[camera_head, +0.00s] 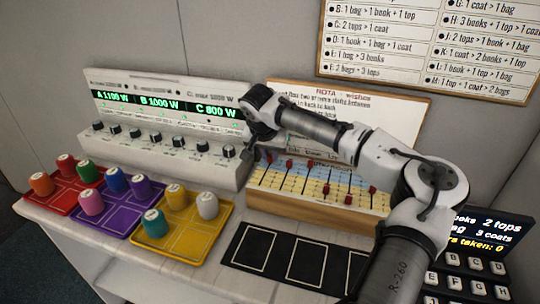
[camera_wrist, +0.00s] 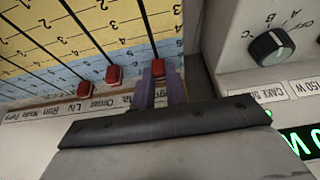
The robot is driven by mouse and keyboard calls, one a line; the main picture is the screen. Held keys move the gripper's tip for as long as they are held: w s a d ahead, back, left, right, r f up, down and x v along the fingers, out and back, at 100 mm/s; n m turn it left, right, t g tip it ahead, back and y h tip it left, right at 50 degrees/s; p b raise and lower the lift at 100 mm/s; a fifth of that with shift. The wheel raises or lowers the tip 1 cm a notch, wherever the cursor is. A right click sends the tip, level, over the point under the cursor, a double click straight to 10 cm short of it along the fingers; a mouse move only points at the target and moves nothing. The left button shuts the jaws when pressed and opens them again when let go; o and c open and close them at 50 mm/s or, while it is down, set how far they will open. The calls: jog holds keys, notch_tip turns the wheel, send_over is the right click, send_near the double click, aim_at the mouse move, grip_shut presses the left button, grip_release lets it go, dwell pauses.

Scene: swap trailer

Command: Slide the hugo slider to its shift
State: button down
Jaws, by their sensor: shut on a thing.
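The rota board (camera_head: 300,200) has yellow and blue bands, dark vertical slots and several red slider knobs. My gripper (camera_head: 266,156) is at its left end in the head view, where the arm partly hides it. In the wrist view my gripper (camera_wrist: 160,80) has its two purple-grey fingers shut on a red knob (camera_wrist: 158,68), which sits in the blue band. Two more red knobs (camera_wrist: 113,74) (camera_wrist: 84,89) stand beside it, free of the fingers. The held slider's name label is hidden by the gripper, so I cannot read whether it is hugo.
A panel with a dial (camera_wrist: 271,46) stands close beside the gripper. In the head view, the display panel (camera_head: 165,110) is left of the board. Colored trays (camera_head: 190,245) with cups and a black mat (camera_head: 275,264) lie in front. The wishes sheet (camera_head: 400,112) stands behind.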

jog(key=shift+w+a+r, duration=0.4)
jog(key=shift+w+a, duration=0.1)
jog(key=shift+w, duration=0.05)
jog(key=shift+w+d+f+p, duration=0.15)
jog(key=shift+w+d+p, duration=0.15)
jog(key=shift+d+p, duration=0.15)
jog(key=c, duration=1.4)
grip_release()
jog(key=shift+f, duration=0.15)
jog(key=shift+d, duration=0.15)
jog(key=b+v, duration=0.2)
jog(key=v, duration=1.1)
jog(key=shift+r+b, duration=0.35)
jog(key=shift+s, duration=0.15)
